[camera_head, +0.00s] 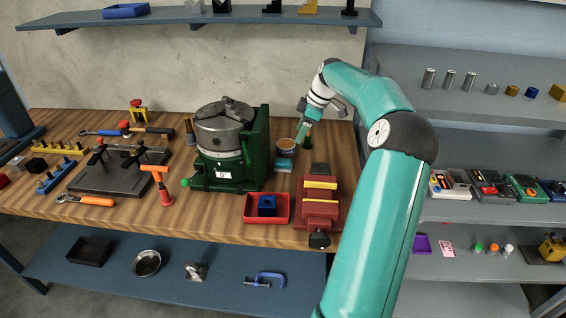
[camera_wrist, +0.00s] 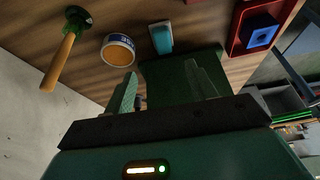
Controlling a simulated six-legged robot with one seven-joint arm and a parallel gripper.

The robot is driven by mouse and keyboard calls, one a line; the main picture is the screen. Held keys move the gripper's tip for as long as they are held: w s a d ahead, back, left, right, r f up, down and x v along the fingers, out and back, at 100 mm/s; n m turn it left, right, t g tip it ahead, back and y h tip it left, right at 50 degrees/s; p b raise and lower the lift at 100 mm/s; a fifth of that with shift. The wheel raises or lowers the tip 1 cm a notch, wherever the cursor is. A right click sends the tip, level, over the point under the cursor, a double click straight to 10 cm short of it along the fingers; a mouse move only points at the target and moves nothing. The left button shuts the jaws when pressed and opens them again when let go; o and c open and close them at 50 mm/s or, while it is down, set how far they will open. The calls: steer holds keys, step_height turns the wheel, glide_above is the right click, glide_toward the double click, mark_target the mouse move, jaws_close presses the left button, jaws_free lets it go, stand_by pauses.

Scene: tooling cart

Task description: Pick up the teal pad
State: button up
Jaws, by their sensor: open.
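The teal pad (camera_head: 284,164) is a small block lying on the wooden bench, in front of a round tin and to the right of the green machine. In the wrist view the teal pad (camera_wrist: 161,38) shows near the top centre, beyond my fingers. My gripper (camera_head: 303,131) is above the bench near the tin, behind and above the pad. In the wrist view my gripper (camera_wrist: 164,88) has its fingers apart with nothing between them. The pad is apart from the fingers.
The tin (camera_wrist: 118,50) stands close beside the pad. The green machine with a grey chuck (camera_head: 222,130) stands left of the pad. A red tray (camera_head: 246,215) holding a blue block and a red vise (camera_head: 318,208) are in front.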

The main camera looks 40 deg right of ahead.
mark_target(284, 161)
steer(key=x, duration=1.3)
steer(key=shift+a+f, duration=0.1)
steer(key=shift+a, duration=0.2)
steer(key=c, duration=0.8)
step_height(284, 161, up, 10)
steer(key=shift+r, duration=0.1)
steer(key=shift+c, duration=0.2)
steer(key=o, duration=0.3)
steer(key=shift+c, duration=1.1)
steer(key=shift+s, duration=0.15)
